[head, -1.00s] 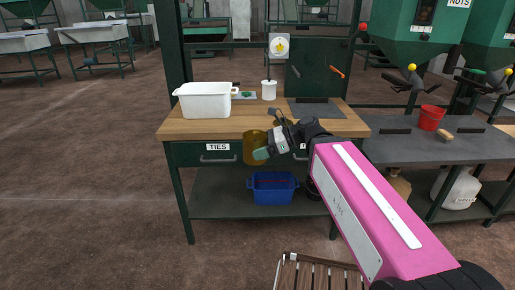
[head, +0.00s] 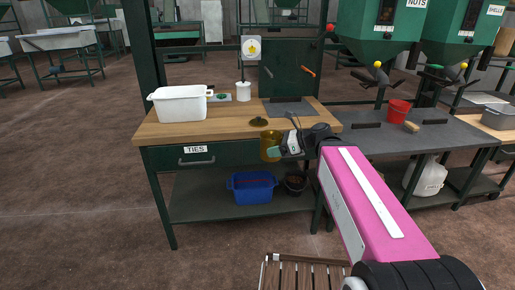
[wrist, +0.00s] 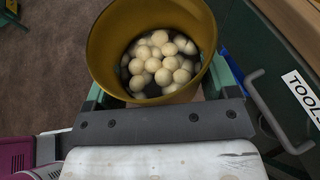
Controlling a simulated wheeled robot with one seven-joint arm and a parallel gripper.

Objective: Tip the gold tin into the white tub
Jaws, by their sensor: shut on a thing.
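The gold tin (head: 270,146) is held upright in my gripper (wrist: 160,92), in front of the workbench's front edge. In the wrist view the tin (wrist: 102,45) is open at the top and holds several pale round balls (wrist: 160,62). My gripper is shut on the tin's side. The white tub (head: 181,104) stands on the left of the wooden bench top, up and left of the tin and apart from it. Its inside is mostly hidden from the head view.
A dark gold lid (head: 258,121) lies on the bench top (head: 215,126). A white canister (head: 243,91) stands behind. A blue crate (head: 252,188) and a dark pot (head: 296,183) sit on the lower shelf. A drawer handle (wrist: 275,110) is close to the tin's right.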

